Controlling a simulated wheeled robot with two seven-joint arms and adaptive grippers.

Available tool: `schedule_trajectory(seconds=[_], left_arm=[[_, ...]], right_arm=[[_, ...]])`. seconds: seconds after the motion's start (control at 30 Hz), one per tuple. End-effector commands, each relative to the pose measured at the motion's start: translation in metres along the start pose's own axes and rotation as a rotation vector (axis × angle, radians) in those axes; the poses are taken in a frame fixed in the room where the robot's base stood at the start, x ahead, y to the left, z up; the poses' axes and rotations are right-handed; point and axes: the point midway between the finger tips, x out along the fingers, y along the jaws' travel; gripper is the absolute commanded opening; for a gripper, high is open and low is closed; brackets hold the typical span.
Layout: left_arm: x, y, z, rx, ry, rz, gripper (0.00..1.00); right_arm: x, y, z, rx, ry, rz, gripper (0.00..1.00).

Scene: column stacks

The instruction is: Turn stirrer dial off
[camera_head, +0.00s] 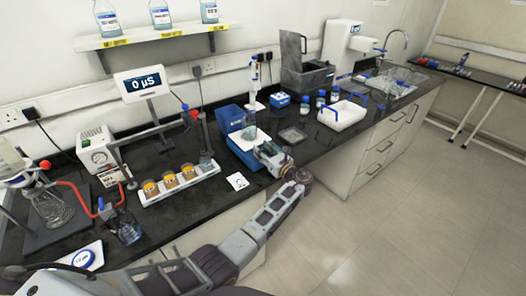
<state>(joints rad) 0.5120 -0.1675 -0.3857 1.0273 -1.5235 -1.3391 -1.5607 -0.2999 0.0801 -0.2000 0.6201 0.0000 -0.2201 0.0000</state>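No stirrer dial can be told for certain. A white box with a round dial-like face (97,156) stands at the back left of the black bench. A glass flask (52,208) stands on a dark base at the far left; no knob on that base can be made out. A white plate with a blue round mark (84,258) lies at the bench's near left. My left gripper (264,148) is over the bench's front edge at the blue tray (241,152), well right of these things. Its fingers are too small to read. My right gripper is not in view.
A white rack with several amber-filled jars (178,184) stands left of my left gripper. Behind it is a display on a stand (142,82). Red tubing (74,193) and a small glass bottle (124,227) are at the left. A white carrier (342,116) stands right of the gripper.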

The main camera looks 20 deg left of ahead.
Motion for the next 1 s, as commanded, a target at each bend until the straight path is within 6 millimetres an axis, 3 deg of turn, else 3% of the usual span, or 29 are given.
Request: schedule_trajectory(seconds=[0.47,1.0], left_arm=[[0.0,0.0,0.015,-0.002,-0.001,0.0,0.36],[0.0,0.0,0.084,-0.001,-0.001,0.001,0.36]], right_arm=[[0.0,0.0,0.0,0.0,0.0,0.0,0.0],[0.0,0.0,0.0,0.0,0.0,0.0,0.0]])
